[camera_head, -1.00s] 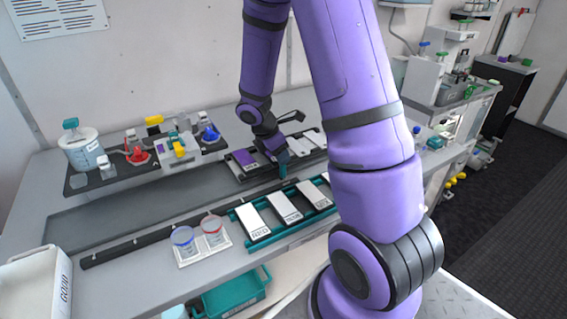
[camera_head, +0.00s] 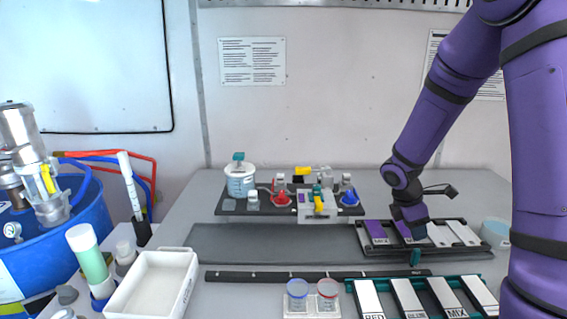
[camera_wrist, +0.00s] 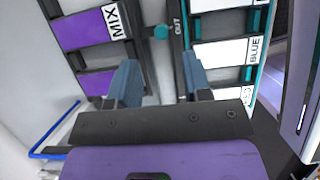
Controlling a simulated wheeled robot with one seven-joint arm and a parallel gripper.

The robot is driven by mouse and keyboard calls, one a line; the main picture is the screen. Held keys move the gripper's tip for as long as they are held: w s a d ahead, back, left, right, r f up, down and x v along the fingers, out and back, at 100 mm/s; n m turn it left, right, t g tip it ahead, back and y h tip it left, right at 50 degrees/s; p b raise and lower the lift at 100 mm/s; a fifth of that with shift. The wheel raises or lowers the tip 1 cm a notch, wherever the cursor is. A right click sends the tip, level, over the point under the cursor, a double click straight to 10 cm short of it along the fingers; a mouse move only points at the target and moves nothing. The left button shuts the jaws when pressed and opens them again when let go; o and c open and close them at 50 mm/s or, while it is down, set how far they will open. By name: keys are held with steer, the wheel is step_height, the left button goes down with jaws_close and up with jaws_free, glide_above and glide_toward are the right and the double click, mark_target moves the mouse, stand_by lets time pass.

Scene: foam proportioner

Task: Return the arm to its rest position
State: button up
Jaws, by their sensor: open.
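My purple arm comes down from the upper right in the head view. My gripper (camera_head: 413,228) hangs over the dark rack at the right of the bench. In the wrist view my gripper (camera_wrist: 160,80) shows two blue-grey fingers spread apart with nothing between them.
The dark rack (camera_head: 466,252) holds purple and white cards. A teal rack (camera_head: 351,286) with labelled white cards is in front. Two cups (camera_head: 327,289) stand left of it. A white bin (camera_head: 150,284) and blue drum (camera_head: 85,232) are at left. A bare grey strip (camera_head: 270,243) lies mid-bench.

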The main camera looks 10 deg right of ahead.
steer(key=s+a+r+m+t+y, duration=0.1)
steer(key=s+a+r+m, duration=0.25)
steer(key=r, duration=0.45)
steer(key=s+a+r+m+t, duration=0.1)
steer(key=s+a+r+m, duration=0.25)
steer(key=r, duration=0.45)
steer(key=s+a+r+m+t+y, duration=0.1)
steer(key=s+a+r+m+t, duration=0.1)
steer(key=s+a+r+m, duration=0.2)
steer(key=s+a+r+m+t+y, duration=0.2)
steer(key=s+a+r+m, duration=0.2)
steer(key=s, duration=0.6)
steer(key=shift+s+r+m+y, duration=0.3)
steer(key=shift+s+r, duration=0.05)
steer(key=shift+r, duration=0.05)
